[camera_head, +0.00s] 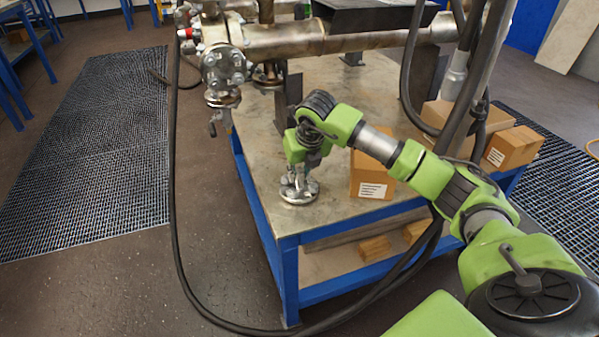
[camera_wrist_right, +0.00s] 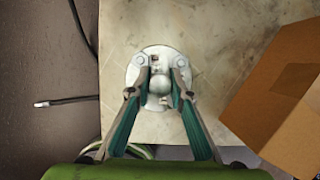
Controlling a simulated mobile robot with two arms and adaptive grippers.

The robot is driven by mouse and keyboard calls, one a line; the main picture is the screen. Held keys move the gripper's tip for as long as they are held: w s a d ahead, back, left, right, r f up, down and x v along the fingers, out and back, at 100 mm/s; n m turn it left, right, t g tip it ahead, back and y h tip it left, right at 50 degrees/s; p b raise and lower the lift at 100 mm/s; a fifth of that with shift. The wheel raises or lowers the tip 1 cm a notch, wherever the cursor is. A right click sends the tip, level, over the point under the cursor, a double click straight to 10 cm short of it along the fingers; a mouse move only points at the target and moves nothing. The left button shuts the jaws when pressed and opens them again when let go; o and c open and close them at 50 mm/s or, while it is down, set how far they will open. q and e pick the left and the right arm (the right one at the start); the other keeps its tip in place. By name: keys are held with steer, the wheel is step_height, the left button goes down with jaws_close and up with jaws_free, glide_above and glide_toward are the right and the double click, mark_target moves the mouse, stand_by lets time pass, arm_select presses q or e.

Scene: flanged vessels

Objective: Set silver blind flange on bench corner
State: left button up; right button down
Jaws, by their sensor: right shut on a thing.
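The silver blind flange (camera_head: 299,191) is a round metal disc with bolts, near the front corner of the bench (camera_head: 335,212). It lies flat on the bench top or just over it; I cannot tell if it touches. My right gripper (camera_head: 301,172) comes down from above and is shut on the flange's raised middle. In the right wrist view the flange (camera_wrist_right: 138,75) sits between the two fingers (camera_wrist_right: 160,84), with the bench top (camera_wrist_right: 210,45) behind it. The fingers hide part of the disc. My left gripper is not in view.
A cardboard box (camera_head: 371,176) stands on the bench just right of the flange, also close in the wrist view (camera_wrist_right: 275,95). A flanged pipe vessel (camera_head: 285,42) runs across the bench's back. A black cable (camera_head: 173,200) hangs left of the bench. More boxes (camera_head: 512,147) stand at right.

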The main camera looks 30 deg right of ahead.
steer(key=shift+w+f, duration=0.1)
steer(key=c, duration=1.8)
jaws_free()
steer(key=shift+o, duration=0.9)
steer(key=shift+s+f, duration=0.2)
steer(key=shift+f, duration=0.05)
steer(key=o, duration=0.4)
steer(key=shift+c, duration=0.2)
steer(key=shift+r, duration=0.1)
steer(key=shift+w, duration=0.1)
